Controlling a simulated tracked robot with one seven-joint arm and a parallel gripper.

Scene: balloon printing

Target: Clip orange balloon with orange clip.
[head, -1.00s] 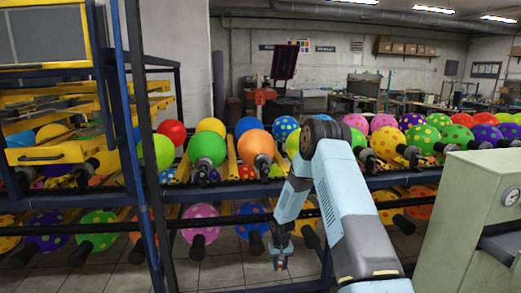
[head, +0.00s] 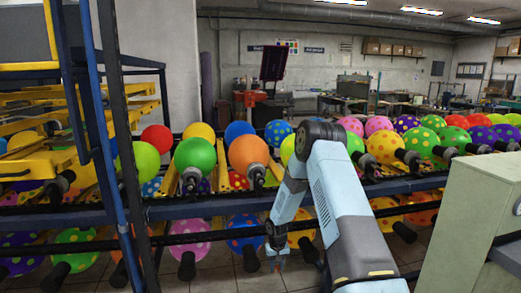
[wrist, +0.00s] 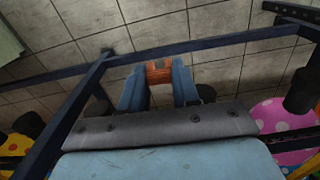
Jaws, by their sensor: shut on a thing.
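The plain orange balloon (head: 248,151) sits in the upper row of the rack, right of a green balloon. Its neck is on a black nozzle facing me. My gripper (head: 277,262) hangs low in front of the rack, below and slightly right of the orange balloon, apart from it. In the wrist view my gripper (wrist: 160,82) is shut on the orange clip (wrist: 159,72), held between the two blue fingers with tiled floor behind. The clip is too small to make out clearly in the head view.
The blue rack rail (head: 230,207) runs across between the balloon rows. Lower-row balloons, including a blue one (head: 245,232), lie close to my gripper. A dark upright post (head: 125,130) stands left. A grey-green cabinet (head: 465,215) stands close on the right.

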